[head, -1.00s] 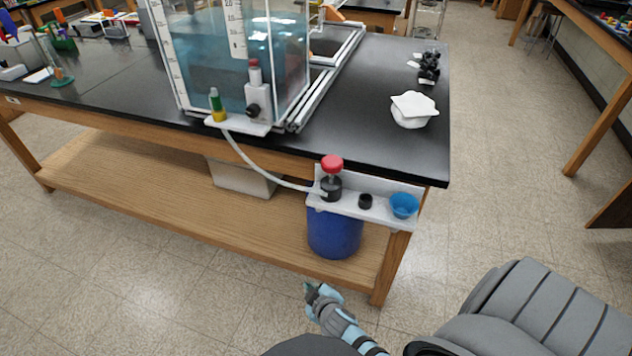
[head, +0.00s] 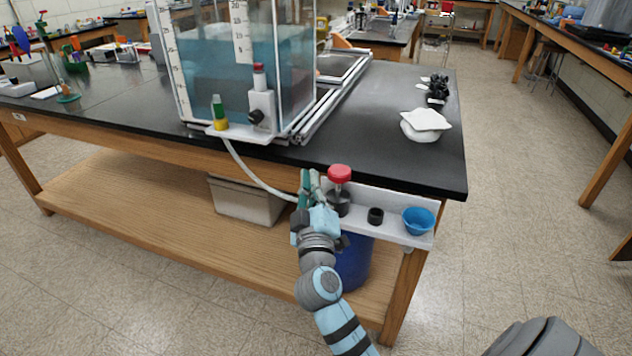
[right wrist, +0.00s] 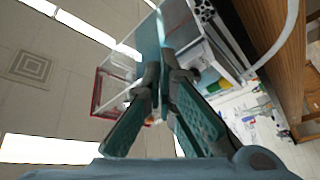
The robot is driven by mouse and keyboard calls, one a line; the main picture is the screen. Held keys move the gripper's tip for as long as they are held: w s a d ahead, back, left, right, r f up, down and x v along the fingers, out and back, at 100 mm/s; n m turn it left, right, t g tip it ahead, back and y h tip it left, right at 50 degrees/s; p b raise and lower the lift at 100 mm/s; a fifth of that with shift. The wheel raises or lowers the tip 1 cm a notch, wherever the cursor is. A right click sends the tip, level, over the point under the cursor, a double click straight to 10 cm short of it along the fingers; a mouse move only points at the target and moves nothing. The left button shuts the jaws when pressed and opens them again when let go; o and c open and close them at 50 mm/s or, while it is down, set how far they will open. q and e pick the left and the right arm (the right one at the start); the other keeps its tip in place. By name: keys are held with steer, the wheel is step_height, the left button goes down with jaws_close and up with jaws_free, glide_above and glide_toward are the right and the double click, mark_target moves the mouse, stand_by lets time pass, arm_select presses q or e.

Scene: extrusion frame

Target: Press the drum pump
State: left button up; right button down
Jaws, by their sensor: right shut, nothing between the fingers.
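The drum pump's red knob (head: 340,174) stands upright above its black body at the left end of a white shelf (head: 395,228) on the table's front edge. The blue drum (head: 356,264) is below it, partly hidden by my right arm. My right gripper (head: 308,178) points up just left of the pump, its fingertips at about the knob's height in the picture. It is shut and empty; whether it touches the pump I cannot tell. Its closed fingers also show in the right wrist view (right wrist: 163,62), where I cannot make out the pump. My left gripper is not in view.
A pale hose (head: 255,172) runs from near the pump to the clear water tank (head: 275,60). A black cap (head: 375,216) and a blue cup (head: 418,220) sit right of the pump. A white-covered bowl (head: 424,126) stands on the black tabletop (head: 400,90).

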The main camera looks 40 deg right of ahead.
mark_target(339, 174)
steer(key=x, duration=0.8)
arm_select(q)
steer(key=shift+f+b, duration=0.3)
steer(key=shift+b, duration=0.1)
arm_select(e)
steer(key=s+d+f, duration=0.2)
steer(key=f, duration=0.1)
steer(key=shift+s, duration=0.2)
steer(key=shift+a, duration=0.1)
